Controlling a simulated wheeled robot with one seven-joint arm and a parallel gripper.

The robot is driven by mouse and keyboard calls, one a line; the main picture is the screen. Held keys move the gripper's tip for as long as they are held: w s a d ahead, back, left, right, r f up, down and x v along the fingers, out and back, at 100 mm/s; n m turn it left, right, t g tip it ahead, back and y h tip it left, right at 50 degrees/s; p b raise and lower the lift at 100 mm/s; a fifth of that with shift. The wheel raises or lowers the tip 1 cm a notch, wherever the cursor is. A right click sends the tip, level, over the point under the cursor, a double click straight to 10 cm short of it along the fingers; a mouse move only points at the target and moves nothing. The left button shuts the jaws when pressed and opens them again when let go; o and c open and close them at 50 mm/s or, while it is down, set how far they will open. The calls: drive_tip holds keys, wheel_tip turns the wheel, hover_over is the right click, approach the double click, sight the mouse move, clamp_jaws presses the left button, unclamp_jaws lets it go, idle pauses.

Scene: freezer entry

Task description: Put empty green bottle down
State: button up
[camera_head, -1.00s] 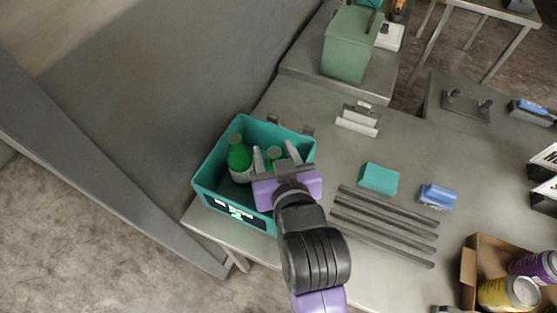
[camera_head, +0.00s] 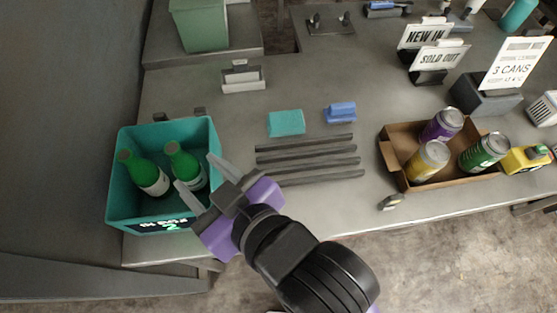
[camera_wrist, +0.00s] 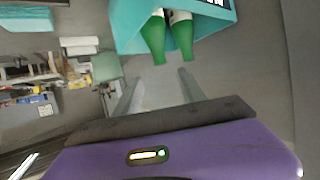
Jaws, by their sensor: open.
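Two green bottles with white labels stand in a teal crate (camera_head: 113,205) at the left of the table. The left bottle (camera_head: 146,174) and the right bottle (camera_head: 185,166) lean a little, side by side. My gripper (camera_head: 196,175) is open, with its fingers spread at the crate's right side, and nothing is between them. In the wrist view, the fingers (camera_wrist: 156,85) are apart and empty, and the bottle necks (camera_wrist: 154,42) show beyond them, in the crate (camera_wrist: 128,35).
Dark rails (camera_head: 308,160), a teal block (camera_head: 286,123) and a blue brush-like item (camera_head: 341,112) lie right of the crate. A cardboard box (camera_head: 396,146) holds cans. A green bin (camera_head: 203,27) stands behind. A wall flanks the left.

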drive_tip(key=shift+d, duration=0.1)
drive_tip(key=s+d+f+m+t+h, duration=0.1)
drive_tip(key=d+f+m+t+h, duration=0.3)
drive_tip(key=d, duration=0.6)
drive_tip(key=s+d+f+m+h, duration=0.1)
drive_tip(key=d+f+m, duration=0.1)
drive_tip(key=d+f, duration=0.65)
drive_tip(key=s+d+r+m+t+h, duration=0.1)
drive_tip(key=s+d+r+m+h, duration=0.1)
drive_tip(key=s+d, duration=0.5)
drive_tip(key=s+d+r+m+t+h, duration=0.1)
drive_tip(key=s+d+r+m+h, duration=0.1)
drive_tip(key=s+d, duration=0.5)
drive_tip(key=shift+d+r+h, duration=0.15)
drive_tip(key=shift+d+h, duration=0.2)
drive_tip(key=shift+h, duration=0.45)
